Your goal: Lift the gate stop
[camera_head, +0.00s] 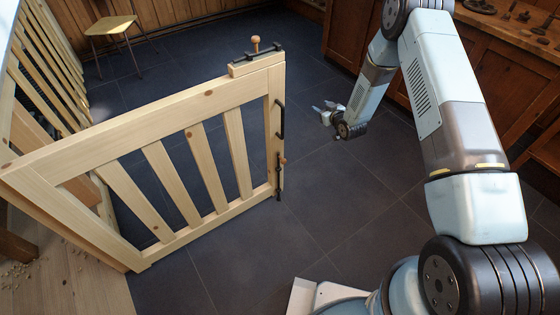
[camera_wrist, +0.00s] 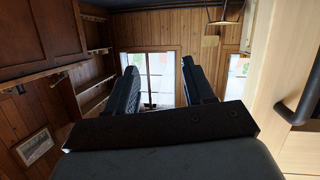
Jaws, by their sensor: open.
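A pale wooden gate (camera_head: 150,115) stands on the dark floor. On its end post is an upright black bolt with a wooden knob (camera_head: 282,161), low near the floor; this looks like the gate stop. A second black bolt with a round wooden knob (camera_head: 256,42) lies along the top of the post. A black pull handle (camera_head: 281,120) sits between them; it also shows in the wrist view (camera_wrist: 302,95). My gripper (camera_head: 322,111) is open and empty, in the air right of the post, apart from the gate. Neither bolt shows in the wrist view.
A slatted wooden fence (camera_head: 45,65) stands at the left. A stool with a yellow seat (camera_head: 110,25) stands at the back. A wooden workbench (camera_head: 515,35) with small turned pieces runs along the right. The tiled floor (camera_head: 330,200) right of the gate is clear.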

